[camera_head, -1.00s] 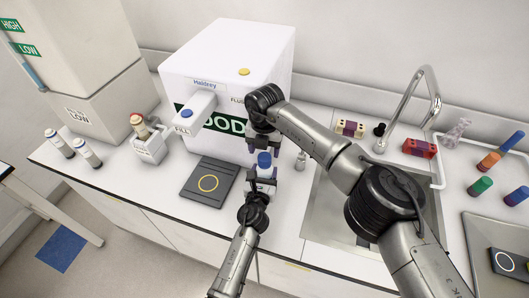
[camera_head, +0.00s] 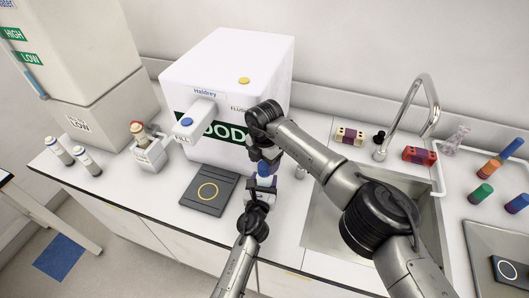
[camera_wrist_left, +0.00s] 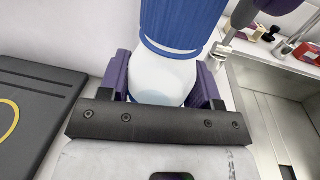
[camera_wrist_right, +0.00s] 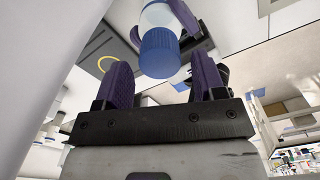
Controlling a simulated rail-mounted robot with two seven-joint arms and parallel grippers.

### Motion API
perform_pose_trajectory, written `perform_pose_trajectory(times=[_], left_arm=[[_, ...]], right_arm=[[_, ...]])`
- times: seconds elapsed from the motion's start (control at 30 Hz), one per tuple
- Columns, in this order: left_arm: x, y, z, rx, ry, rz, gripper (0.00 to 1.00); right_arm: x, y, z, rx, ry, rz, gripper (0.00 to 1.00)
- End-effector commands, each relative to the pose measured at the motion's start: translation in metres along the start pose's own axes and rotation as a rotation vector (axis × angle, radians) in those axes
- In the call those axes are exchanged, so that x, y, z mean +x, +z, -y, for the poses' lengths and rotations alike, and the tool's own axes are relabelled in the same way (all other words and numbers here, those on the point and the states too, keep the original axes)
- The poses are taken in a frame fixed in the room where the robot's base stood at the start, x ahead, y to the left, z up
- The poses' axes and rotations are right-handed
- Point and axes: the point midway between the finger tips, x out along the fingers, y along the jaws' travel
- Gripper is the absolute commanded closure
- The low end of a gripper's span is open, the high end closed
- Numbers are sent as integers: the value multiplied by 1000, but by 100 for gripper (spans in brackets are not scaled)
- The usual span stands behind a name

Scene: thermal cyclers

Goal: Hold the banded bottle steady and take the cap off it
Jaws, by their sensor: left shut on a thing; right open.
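The bottle has a ribbed blue cap (camera_head: 265,181) and stands upright in front of the white machine. My left gripper (camera_head: 259,195) is shut on the body below the cap. My right gripper (camera_head: 266,163) is open just above the cap, pointing down. In the right wrist view the cap (camera_wrist_right: 160,52) lies between and just beyond its purple fingers. The cap is on the bottle.
The white machine (camera_head: 225,75) stands close behind. A dark pad with a yellow ring (camera_head: 207,205) lies left of the bottle. The sink (camera_head: 345,235) is to the right. Two white bottles (camera_head: 88,160) and a white holder (camera_head: 150,155) stand farther left.

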Motion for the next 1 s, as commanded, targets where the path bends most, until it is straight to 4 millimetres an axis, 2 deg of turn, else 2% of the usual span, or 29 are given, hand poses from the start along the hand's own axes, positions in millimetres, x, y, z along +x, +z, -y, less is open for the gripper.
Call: perform_pose_trajectory(times=[0.23,0.63,1.0], left_arm=[[0,0,0,0,0,0,100],[0,0,0,0,0,0,100],[0,0,0,0,0,0,100]], right_arm=[[21,0,0,-1,0,0,37],[25,0,0,-1,0,1,37],[25,0,0,-1,0,1,72]])
